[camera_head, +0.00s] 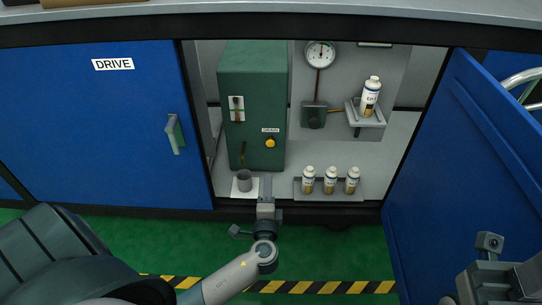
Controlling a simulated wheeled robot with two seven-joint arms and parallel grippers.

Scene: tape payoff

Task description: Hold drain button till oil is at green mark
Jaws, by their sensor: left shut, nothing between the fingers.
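The yellow drain button (270,142) is on the front of a green oil unit (253,65), just below a small "DRAIN" label. A narrow sight gauge (237,108) with a dark amber column is on the same face, to the upper left. I cannot make out a green mark or the exact oil level. My left gripper (266,182) is shut and empty, below the button in the picture and apart from it. Part of my right arm's end (490,265) shows at the lower right; its fingers are not clear.
A grey cup (244,180) stands on a white pad below the unit. Several white bottles stand on shelves to the right, one on the upper shelf (371,97). A round dial (320,54) hangs above. The open blue door (460,165) bounds the right side.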

